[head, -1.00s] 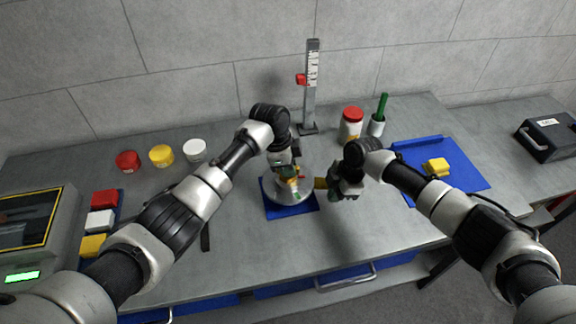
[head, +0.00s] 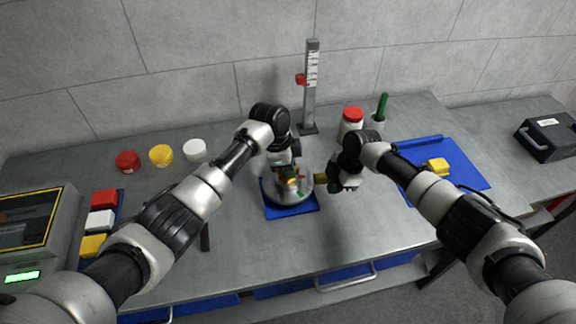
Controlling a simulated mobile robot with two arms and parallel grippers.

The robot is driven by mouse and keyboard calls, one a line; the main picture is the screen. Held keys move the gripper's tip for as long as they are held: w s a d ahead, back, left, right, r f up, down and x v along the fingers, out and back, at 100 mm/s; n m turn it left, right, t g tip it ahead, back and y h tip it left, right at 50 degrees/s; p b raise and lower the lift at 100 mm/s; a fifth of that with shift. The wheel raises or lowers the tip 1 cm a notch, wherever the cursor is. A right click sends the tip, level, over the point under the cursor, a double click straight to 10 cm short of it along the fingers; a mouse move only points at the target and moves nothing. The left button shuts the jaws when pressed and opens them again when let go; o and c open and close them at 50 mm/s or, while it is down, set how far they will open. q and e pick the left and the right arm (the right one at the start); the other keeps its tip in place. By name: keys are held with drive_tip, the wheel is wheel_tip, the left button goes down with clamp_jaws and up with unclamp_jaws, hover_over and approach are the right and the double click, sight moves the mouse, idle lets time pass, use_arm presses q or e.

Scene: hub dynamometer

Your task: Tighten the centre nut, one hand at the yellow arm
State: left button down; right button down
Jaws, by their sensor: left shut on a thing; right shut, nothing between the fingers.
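The hub dynamometer (head: 300,194) is a round silver base on a blue mat (head: 292,210) at the middle of the bench. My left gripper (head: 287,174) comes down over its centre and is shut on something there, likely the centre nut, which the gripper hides. Small orange and green parts show at the fingers. The yellow arm (head: 320,178) sticks out from the right side of the dynamometer. My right gripper (head: 335,186) is shut and empty, beside the yellow arm's outer end; I cannot tell whether they touch.
A grey post with a scale and red slider (head: 311,85) stands behind. A red-lidded jar (head: 352,120) and a cup with a green stick (head: 378,122) stand back right. Red, yellow and white pots (head: 161,155) stand left.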

drive_tip(key=shift+w, duration=0.7)
drive_tip(key=shift+w+a, duration=0.25)
drive_tip(key=shift+w, duration=0.5)
drive_tip(key=shift+w+a, duration=0.2)
drive_tip(key=shift+w, duration=0.5)
use_arm(q)
drive_tip(key=c, duration=0.6)
unclamp_jaws()
